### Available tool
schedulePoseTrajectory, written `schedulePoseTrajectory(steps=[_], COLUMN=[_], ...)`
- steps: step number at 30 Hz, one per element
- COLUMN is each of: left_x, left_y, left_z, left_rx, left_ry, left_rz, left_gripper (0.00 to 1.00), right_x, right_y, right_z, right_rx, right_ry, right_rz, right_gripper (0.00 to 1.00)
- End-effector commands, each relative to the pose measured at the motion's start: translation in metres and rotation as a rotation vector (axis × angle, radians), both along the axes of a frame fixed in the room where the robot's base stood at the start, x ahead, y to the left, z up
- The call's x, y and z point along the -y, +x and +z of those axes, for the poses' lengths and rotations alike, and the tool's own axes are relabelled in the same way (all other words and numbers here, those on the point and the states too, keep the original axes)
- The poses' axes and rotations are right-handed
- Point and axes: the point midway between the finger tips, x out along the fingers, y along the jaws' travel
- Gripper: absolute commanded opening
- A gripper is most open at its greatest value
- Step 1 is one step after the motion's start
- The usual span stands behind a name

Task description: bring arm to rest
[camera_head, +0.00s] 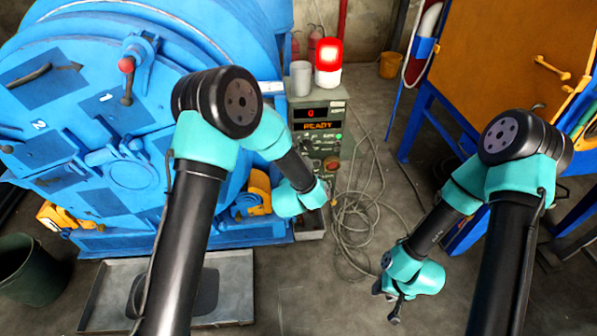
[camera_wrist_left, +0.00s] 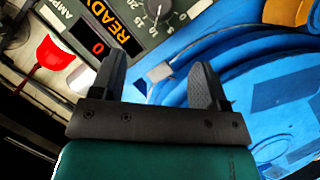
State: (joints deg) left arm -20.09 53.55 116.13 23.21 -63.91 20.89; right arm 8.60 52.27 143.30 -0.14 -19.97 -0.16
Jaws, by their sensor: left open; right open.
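My left arm reaches over the blue drum machine (camera_head: 130,170) to the grey control box (camera_head: 318,150). Its gripper is mostly hidden behind its teal wrist in the head view. In the left wrist view the left gripper (camera_wrist_left: 158,82) is open and empty, its two dark fingers apart in front of the box's panel and the blue drum. My right gripper (camera_head: 392,303) hangs low over the floor at the lower right of the head view, open, with nothing seen in it.
The box's display (camera_head: 318,118) reads 0 and READY. A lit red beacon (camera_head: 328,58) stands on top beside a pale cylinder (camera_head: 300,78). Coiled cables (camera_head: 360,215) lie on the floor. An orange-doored blue cabinet (camera_head: 500,50) stands right. A metal tray (camera_head: 237,285) and dark bin (camera_head: 30,270) are at lower left.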

Motion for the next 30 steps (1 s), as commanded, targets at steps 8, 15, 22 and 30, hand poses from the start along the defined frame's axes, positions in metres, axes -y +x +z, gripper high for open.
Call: schedulePoseTrajectory(steps=[8, 15, 22, 30], left_x=[-0.001, -0.001, -0.003, -0.046], left_y=[-0.017, -0.016, -0.017, -0.049], left_z=[0.005, 0.005, 0.003, -0.055], left_rx=[0.000, 0.000, -0.006, -0.217], left_ry=[0.000, 0.000, 0.003, 0.092], left_rz=[0.000, 0.000, -0.002, -0.087], left_gripper=[0.68, 0.68, 0.68, 0.68], right_x=[0.000, 0.000, 0.000, 0.000], right_y=[0.000, 0.000, 0.000, 0.000], right_z=[0.000, 0.000, 0.000, 0.000], right_rx=[0.000, 0.000, 0.000, 0.000], right_ry=[0.000, 0.000, 0.000, 0.000], right_rz=[0.000, 0.000, 0.000, 0.000], right_gripper=[0.43, 0.43, 0.43, 0.43])
